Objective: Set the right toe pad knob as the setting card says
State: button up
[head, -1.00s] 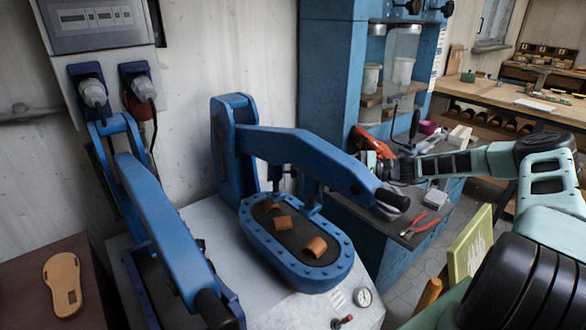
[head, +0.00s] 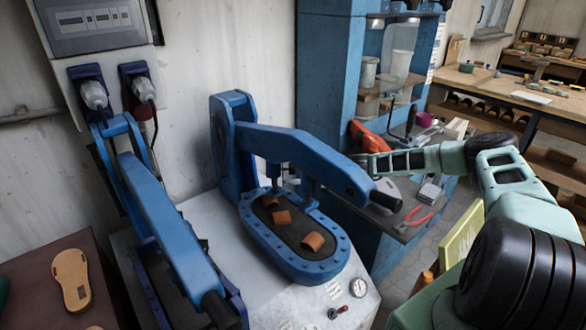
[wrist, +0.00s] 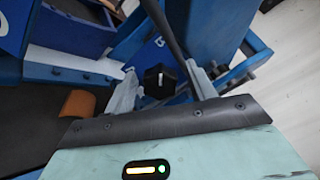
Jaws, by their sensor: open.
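A dark knob (wrist: 158,86) with a short pale mark shows in the wrist view. My open gripper (wrist: 160,68) has one finger on each side of it, with gaps visible; I cannot tell the depth between them. In the head view the wrist end of my arm (head: 400,161) reaches behind the blue press lever (head: 300,155), and the fingers are hidden there. The knob cannot be made out in the head view. The oval press bed (head: 318,272) holds brown strap pieces (head: 312,241). No setting card is readable; a yellow-green panel (head: 460,242) with pale marks stands at right.
A second blue lever (head: 160,220) stands at left. A gauge (head: 359,288) and a red-tipped switch (head: 338,312) sit on the press front. A tan sole (head: 72,280) lies at far left. Red-handled pliers (head: 420,217) lie on the shelf behind the press.

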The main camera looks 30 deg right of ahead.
jog(key=c, duration=1)
jog(key=shift+o, duration=0.2)
jog(key=shift+m, duration=0.4)
jog(key=m, duration=0.3)
jog(key=shift+m, duration=0.3)
jog(key=m, duration=0.4)
jog(key=shift+m, duration=0.3)
jog(key=m, duration=0.8)
jog(key=shift+m+p, duration=0.3)
jog(key=shift+m, duration=0.3)
